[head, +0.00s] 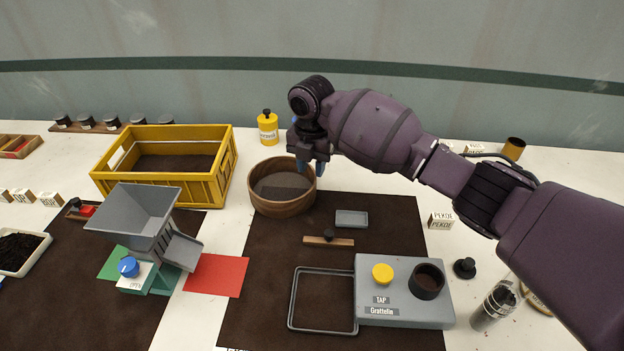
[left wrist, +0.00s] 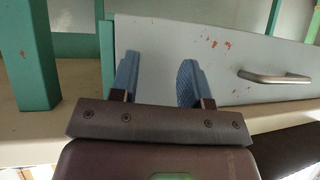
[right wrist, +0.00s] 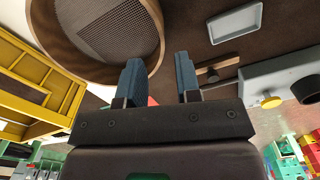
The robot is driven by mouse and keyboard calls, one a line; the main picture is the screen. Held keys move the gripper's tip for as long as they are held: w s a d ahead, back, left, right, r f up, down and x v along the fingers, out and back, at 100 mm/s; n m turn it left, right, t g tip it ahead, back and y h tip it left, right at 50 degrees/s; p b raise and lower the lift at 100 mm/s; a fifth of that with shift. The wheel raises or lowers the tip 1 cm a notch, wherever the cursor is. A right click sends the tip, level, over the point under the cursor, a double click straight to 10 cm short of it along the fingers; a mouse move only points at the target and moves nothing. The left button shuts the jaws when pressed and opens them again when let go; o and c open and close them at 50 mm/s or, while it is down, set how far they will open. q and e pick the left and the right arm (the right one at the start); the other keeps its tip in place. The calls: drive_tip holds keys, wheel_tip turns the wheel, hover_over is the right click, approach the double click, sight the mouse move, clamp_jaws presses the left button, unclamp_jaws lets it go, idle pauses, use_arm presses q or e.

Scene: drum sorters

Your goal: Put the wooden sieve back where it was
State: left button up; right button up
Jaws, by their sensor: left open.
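The wooden sieve (head: 284,208) is a round wooden ring with a dark mesh. My right gripper (head: 312,166) hangs at the sieve's far right rim, fingers pointing down. Its fingers (right wrist: 159,82) are apart with nothing visibly between them; I cannot tell if they touch the rim. My left gripper (left wrist: 158,80) is out of the head view. Its fingers are open and empty before a grey drawer front.
The yellow crate (head: 165,191) stands close left of the sieve. A grey hopper (head: 140,212) is front left. A small grey tray (head: 351,218), a wooden bar (head: 328,241) and a grey tap unit (head: 404,313) lie in front. A yellow canister (head: 267,129) stands behind.

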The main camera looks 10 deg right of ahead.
drive_tip(key=shift+r, duration=2.05)
drive_tip(key=shift+f, duration=0.1)
